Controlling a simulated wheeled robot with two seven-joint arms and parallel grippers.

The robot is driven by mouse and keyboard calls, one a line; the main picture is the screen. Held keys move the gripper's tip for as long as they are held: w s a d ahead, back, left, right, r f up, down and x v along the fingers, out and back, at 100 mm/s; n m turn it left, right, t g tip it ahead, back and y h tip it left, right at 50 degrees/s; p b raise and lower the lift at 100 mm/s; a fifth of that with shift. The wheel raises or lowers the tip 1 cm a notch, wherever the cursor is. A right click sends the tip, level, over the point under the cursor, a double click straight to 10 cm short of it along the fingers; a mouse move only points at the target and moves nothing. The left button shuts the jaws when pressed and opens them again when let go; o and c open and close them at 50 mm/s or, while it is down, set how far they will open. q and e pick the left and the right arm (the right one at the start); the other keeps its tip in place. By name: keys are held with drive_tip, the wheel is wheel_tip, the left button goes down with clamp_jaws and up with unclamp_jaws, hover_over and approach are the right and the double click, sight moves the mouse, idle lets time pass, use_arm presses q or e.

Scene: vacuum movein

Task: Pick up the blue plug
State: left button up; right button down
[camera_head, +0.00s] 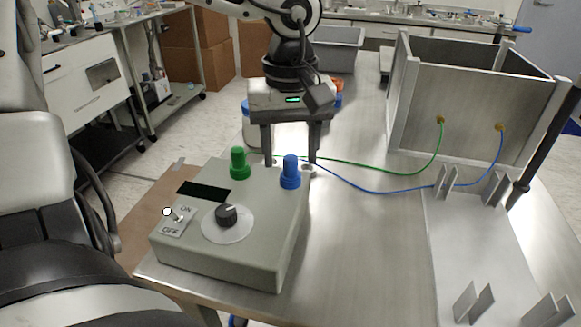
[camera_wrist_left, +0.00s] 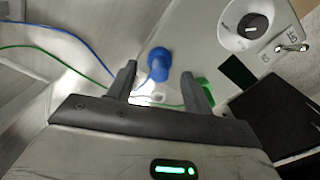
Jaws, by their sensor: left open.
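The blue plug (camera_head: 290,172) stands upright at the back right corner of the grey control box (camera_head: 215,240). It also shows in the left wrist view (camera_wrist_left: 157,62), just past the fingertips and across the gap between them. My left gripper (camera_head: 290,160) is open and empty, pointing down behind the plug at the back edge of the box. I see no contact between the fingers and the plug. A green plug (camera_head: 239,163) stands to the left of the blue one; in the left wrist view it is partly hidden by a finger. My right gripper is out of view.
Blue (camera_head: 380,191) and green (camera_head: 375,172) cables run from the box area to an open metal chamber (camera_head: 470,100). A grey plate with upright brackets (camera_head: 470,240) lies at the right. The metal table (camera_head: 365,240) between box and plate is clear.

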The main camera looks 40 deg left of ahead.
use_arm(q)
wheel_tip(320, 180, down, 2)
drive_tip(key=shift+c, duration=0.3)
drive_tip(key=c, duration=0.9)
drive_tip(key=shift+r, duration=0.1)
